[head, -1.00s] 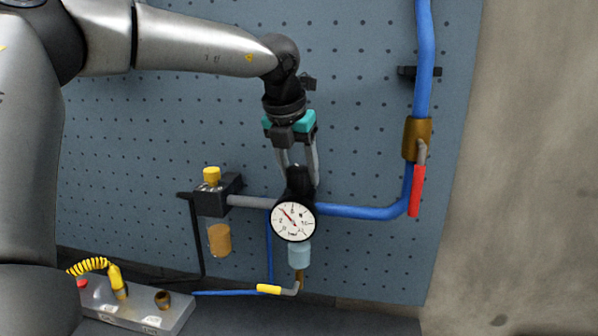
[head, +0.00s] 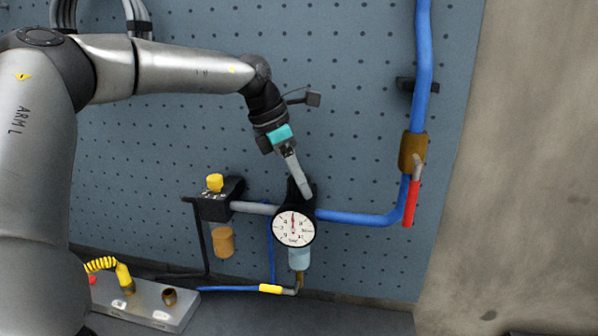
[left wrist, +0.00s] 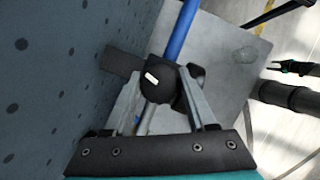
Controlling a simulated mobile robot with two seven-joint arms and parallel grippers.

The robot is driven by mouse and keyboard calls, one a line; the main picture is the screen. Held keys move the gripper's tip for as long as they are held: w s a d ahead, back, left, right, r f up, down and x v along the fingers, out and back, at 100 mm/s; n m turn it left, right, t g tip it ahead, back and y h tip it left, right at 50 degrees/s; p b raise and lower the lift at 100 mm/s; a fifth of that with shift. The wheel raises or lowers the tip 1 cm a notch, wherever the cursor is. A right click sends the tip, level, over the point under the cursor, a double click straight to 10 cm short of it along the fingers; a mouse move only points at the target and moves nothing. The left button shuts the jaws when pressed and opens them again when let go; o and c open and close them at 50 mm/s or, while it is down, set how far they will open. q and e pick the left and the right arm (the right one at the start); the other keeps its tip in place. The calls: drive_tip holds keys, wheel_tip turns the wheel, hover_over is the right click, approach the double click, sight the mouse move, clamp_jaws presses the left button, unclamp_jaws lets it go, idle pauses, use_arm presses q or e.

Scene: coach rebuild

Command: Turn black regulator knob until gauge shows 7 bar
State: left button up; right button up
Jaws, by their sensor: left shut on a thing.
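The black regulator knob (head: 297,184) sits on top of the regulator, just above the round white gauge (head: 294,229). The gauge's red needle points nearly straight up; its numbers are too small to read. My left gripper (head: 304,186) comes down from the upper left and is shut on the knob. In the left wrist view the two fingers of my left gripper (left wrist: 159,100) stand on either side of the round black knob (left wrist: 157,82), which has a white mark on top. My right gripper does not show in the head view.
A blue pipe (head: 355,217) runs right from the regulator and up past a red lever (head: 411,203). A black block with a yellow knob (head: 215,183) is at the left. A metal box with a yellow coiled hose (head: 122,279) stands below.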

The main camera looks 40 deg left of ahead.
use_arm(q)
drive_tip(key=shift+m+h, duration=0.3)
drive_tip(key=shift+m, duration=0.5)
drive_tip(key=shift+p, duration=0.3)
drive_tip(key=o, duration=1.4)
drive_tip(key=shift+c, duration=0.2)
drive_tip(key=v, duration=1.5)
drive_tip(key=shift+w+r, duration=0.3)
drive_tip(key=shift+f+g, duration=0.1)
drive_tip(key=shift+g, duration=0.2)
